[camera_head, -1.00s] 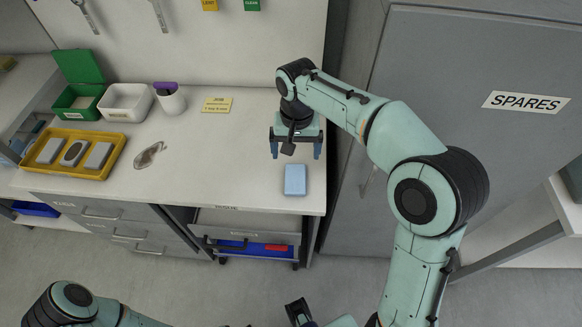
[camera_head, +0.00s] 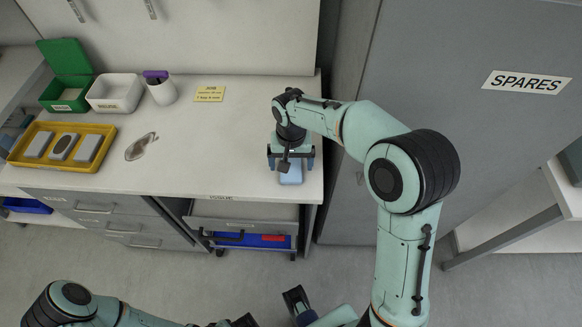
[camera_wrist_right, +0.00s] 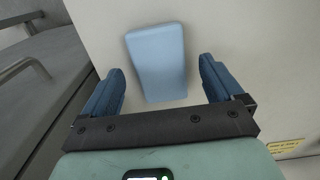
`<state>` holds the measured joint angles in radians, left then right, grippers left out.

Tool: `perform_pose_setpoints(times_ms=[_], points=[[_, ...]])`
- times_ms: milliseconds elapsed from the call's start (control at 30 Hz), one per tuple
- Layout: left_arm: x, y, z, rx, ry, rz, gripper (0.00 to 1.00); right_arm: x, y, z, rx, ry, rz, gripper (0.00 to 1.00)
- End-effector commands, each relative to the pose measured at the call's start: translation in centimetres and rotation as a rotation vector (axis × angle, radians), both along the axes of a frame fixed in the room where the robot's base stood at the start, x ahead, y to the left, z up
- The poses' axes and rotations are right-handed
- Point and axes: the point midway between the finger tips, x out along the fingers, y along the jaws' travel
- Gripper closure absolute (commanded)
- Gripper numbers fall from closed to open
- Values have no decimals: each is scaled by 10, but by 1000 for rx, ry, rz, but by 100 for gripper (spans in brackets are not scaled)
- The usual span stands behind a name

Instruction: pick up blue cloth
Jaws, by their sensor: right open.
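The blue cloth (camera_head: 291,174) is a light blue folded rectangle lying flat on the bench top near its right front corner. My right gripper (camera_head: 290,163) is over it in the head view and hides part of it. In the right wrist view the cloth (camera_wrist_right: 157,62) lies between and beyond the two dark blue fingers of my right gripper (camera_wrist_right: 162,63), which are open and empty, with a gap on each side. Whether the fingertips touch the bench cannot be told. My left arm (camera_head: 75,300) runs along the bottom edge; the state of its gripper does not show clearly.
A yellow tray (camera_head: 113,131) with several grey blocks, a green box (camera_head: 66,58), a white bin (camera_head: 115,105) and a purple-topped cup (camera_head: 161,91) stand at the bench's left. A drawer (camera_head: 245,215) is open below. A grey SPARES cabinet (camera_head: 440,120) is right of the bench.

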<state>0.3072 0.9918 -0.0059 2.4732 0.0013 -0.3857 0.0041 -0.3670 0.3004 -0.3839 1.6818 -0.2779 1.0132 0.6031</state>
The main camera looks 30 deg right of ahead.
Motion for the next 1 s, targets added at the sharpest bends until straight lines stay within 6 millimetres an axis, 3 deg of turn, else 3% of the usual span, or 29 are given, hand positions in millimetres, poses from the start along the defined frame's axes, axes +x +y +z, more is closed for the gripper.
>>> perform_pose_setpoints(times_ms=[100,333,367,500,533,1000], points=[[0,0,-2,0,1,0,100,0,0,-11,0,1,0,6],[0,0,-2,0,0,0,100,0,0,-12,1,0,0,6],[0,0,-2,0,0,0,100,0,0,-12,1,0,0,13],[0,0,-2,0,0,0,100,0,0,-12,1,0,0,58],[0,0,-2,0,0,0,100,0,0,-12,0,0,0,66],[0,0,0,0,0,0,100,1,0,-1,1,-4,0,66]])
